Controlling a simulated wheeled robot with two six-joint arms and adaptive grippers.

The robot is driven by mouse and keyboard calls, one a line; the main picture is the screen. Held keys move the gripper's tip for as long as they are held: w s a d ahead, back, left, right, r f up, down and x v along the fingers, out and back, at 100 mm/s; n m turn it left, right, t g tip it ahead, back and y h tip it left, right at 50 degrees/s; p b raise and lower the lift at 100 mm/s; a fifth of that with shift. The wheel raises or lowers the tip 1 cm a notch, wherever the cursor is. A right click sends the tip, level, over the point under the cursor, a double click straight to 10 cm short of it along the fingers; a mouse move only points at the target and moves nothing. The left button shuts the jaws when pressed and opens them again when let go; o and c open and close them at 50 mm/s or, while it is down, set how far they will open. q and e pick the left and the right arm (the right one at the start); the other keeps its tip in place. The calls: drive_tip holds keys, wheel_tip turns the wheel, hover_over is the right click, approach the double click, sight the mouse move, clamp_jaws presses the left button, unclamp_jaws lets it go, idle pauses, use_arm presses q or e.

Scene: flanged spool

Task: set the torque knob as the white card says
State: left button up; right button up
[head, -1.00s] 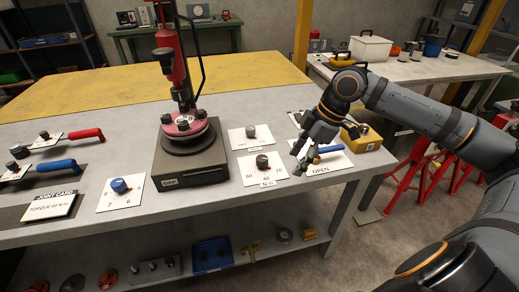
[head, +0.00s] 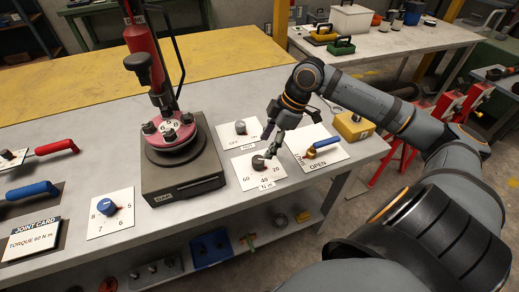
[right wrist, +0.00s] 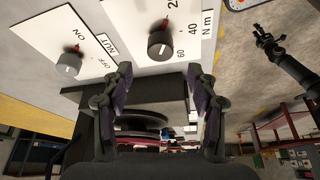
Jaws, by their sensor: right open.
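The torque knob (head: 258,162) is a dark round knob on a white plate (head: 250,183) marked 20, 40, 60 N m. In the right wrist view the knob (right wrist: 160,44) has a red pointer directed toward the 20 end. The white joint card (head: 28,246) at the lower left of the head view reads "TORQUE 60 N m". My right gripper (head: 271,147) is open, close to the knob at its upper right in the head view; contact cannot be told there. In the wrist view the open fingers (right wrist: 160,78) are empty, with the knob beyond their tips. My left gripper is not in view.
A nut ON/OFF switch (head: 240,127) sits behind the torque plate. A blue-handled lever (head: 326,143) marked OPEN lies to its right. The press with the flanged spool (head: 172,138) stands left. A blue dial (head: 107,207) is front left. A yellow box (head: 354,126) stands at right.

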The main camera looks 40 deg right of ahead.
sight(258, 159)
drive_tip(key=x, duration=0.2)
drive_tip(key=shift+a+f, duration=0.15)
drive_tip(key=shift+f, duration=0.25)
drive_tip(key=shift+x, duration=1.2)
drive_tip(key=shift+w+a+f+b, duration=0.2)
drive_tip(key=shift+f+b, duration=0.1)
drive_tip(key=shift+f, duration=0.3)
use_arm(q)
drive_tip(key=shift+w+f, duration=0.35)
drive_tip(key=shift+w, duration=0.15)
use_arm(e)
drive_tip(key=shift+c, duration=0.4)
